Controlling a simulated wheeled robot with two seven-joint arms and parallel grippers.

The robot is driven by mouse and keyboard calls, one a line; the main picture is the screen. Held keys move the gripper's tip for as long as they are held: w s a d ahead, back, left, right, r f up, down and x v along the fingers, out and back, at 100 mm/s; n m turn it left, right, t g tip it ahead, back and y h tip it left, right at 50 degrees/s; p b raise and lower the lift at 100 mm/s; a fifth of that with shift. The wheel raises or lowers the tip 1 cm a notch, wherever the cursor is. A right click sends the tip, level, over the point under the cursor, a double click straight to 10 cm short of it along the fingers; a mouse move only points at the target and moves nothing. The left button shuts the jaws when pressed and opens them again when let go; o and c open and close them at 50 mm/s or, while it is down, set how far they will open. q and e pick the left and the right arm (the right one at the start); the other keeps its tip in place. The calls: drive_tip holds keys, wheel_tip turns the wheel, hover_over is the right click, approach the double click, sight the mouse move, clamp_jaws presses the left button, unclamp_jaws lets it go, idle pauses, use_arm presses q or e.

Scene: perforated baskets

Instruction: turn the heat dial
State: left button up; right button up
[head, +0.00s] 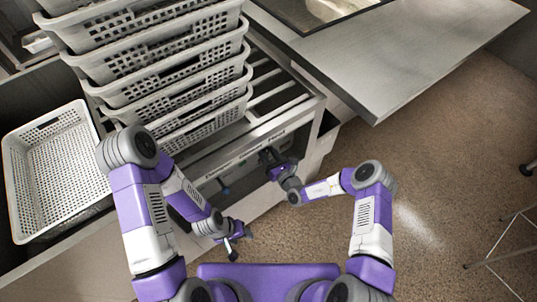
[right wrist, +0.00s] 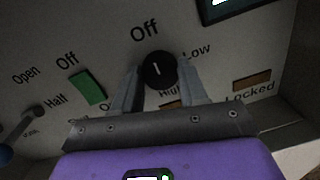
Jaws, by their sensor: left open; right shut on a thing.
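The heat dial (right wrist: 157,71) is a round black knob with a white mark on the grey control panel. The words Off, Low and High surround it, and the mark stands nearly upright, towards Off. My right gripper (right wrist: 157,88) is shut on the dial, with one finger on each side of it. In the head view my right gripper (head: 269,161) is at the panel front and hides the dial. My left gripper (head: 232,249) is open and empty, low in front of the panel and apart from it.
A green switch (right wrist: 88,88), a lever (right wrist: 34,113) marked Open and Half, and an orange indicator (right wrist: 251,80) near Locked are on the panel. Stacked perforated baskets (head: 165,80) stand above it. Another basket (head: 15,190) is at left. A metal table (head: 430,60) is at right.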

drive_tip(key=m+p, duration=0.1)
drive_tip(key=m, duration=0.3)
drive_tip(key=shift+p, duration=0.35)
drive_tip(key=m+p, duration=0.1)
drive_tip(key=m, duration=0.3)
drive_tip(key=shift+d, duration=0.1)
drive_tip(key=m, duration=0.4)
drive_tip(key=shift+f+m+g, duration=0.1)
drive_tip(key=shift+m+g, duration=0.2)
drive_tip(key=shift+g, duration=0.1)
drive_tip(key=shift+w+m, duration=0.1)
drive_tip(key=shift+m, duration=2.1)
drive_tip(key=o, duration=1.1)
drive_tip(key=shift+c, duration=0.2)
